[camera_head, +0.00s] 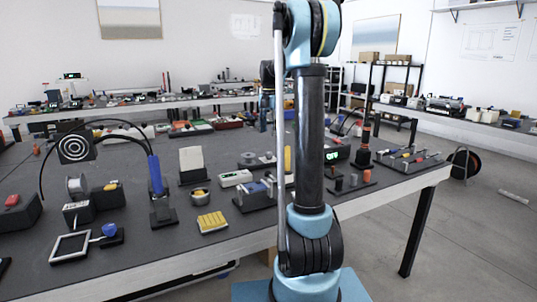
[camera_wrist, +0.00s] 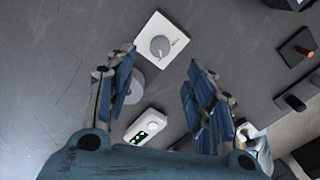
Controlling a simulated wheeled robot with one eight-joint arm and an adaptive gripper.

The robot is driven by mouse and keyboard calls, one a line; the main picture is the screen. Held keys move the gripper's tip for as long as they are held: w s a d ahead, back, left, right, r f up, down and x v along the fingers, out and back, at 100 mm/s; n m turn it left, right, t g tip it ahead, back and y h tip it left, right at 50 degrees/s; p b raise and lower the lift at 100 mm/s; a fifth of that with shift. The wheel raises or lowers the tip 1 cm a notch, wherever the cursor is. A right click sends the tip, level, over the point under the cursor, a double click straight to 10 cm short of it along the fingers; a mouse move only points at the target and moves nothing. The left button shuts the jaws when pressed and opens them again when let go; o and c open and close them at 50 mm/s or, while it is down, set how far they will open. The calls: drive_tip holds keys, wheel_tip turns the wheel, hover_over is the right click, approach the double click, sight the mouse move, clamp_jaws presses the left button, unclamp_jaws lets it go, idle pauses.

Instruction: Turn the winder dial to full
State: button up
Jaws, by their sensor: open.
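In the wrist view a white square plate with a round grey dial (camera_wrist: 160,47) lies on the dark tabletop, and I take this for the winder dial. A short mark shows on the plate at the dial's upper right. My gripper (camera_wrist: 161,64) is open, its two blue-padded fingers spread wide with nothing between them. The dial appears beyond the fingertips, roughly midway between them, and no contact shows. The height of the gripper above it is hard to tell. In the head view my arm blocks the middle, and I cannot make out the dial there.
A white device with green lights (camera_wrist: 146,127) and a pale disc (camera_wrist: 133,88) lie close by the fingers. Small blocks, one orange-tipped (camera_wrist: 303,48), stand to the right. In the head view the table (camera_head: 390,180) holds many items, including a yellow block (camera_head: 212,222).

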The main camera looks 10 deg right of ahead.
sight(269, 155)
wheel_tip(269, 155, down, 12)
drive_tip(key=shift+r, duration=0.25)
idle(0.3)
drive_tip(key=c, duration=1.1)
